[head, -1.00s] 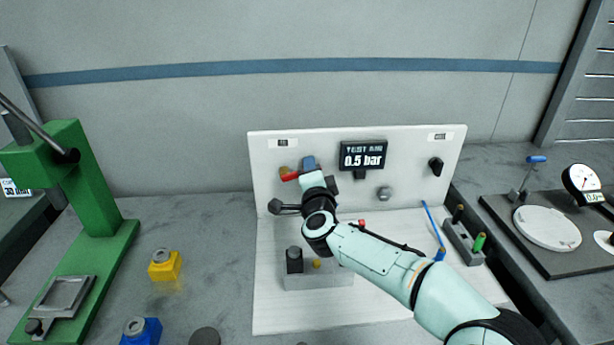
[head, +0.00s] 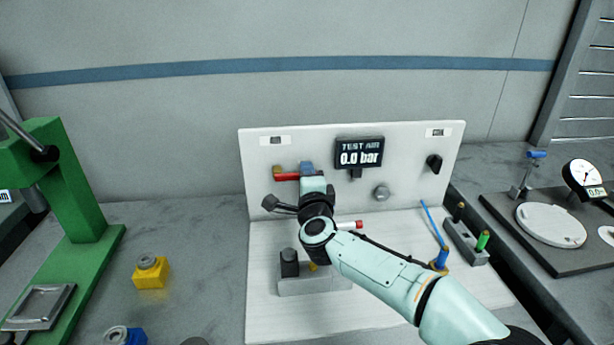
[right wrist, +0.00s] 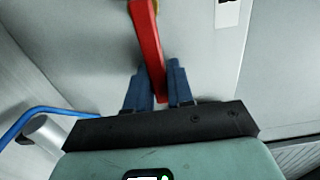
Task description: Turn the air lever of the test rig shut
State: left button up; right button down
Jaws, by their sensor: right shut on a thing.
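The red air lever (head: 287,176) is on the upright white panel of the test rig (head: 222,0) and lies about level in the head view. My right gripper (head: 306,168) is shut on the lever's free end. In the right wrist view the red lever (right wrist: 147,45) runs down between the two blue fingers of the right gripper (right wrist: 160,85). The display (head: 360,153) on the panel reads "TEST AIR 0.0 bar". My left gripper is not in view.
A black knob (head: 433,164) and a grey round fitting (head: 381,193) are on the panel to the right. A grey block (head: 300,286) stands on the rig's base below my arm. A green press (head: 75,190) and yellow block (head: 151,273) are left; a dial gauge (head: 583,175) is right.

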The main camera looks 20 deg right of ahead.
jog(key=shift+f, duration=0.15)
jog(key=c, duration=1.1)
grip_release()
jog(key=shift+s, duration=0.15)
jog(key=v, duration=1.3)
jog(key=shift+a, duration=0.1)
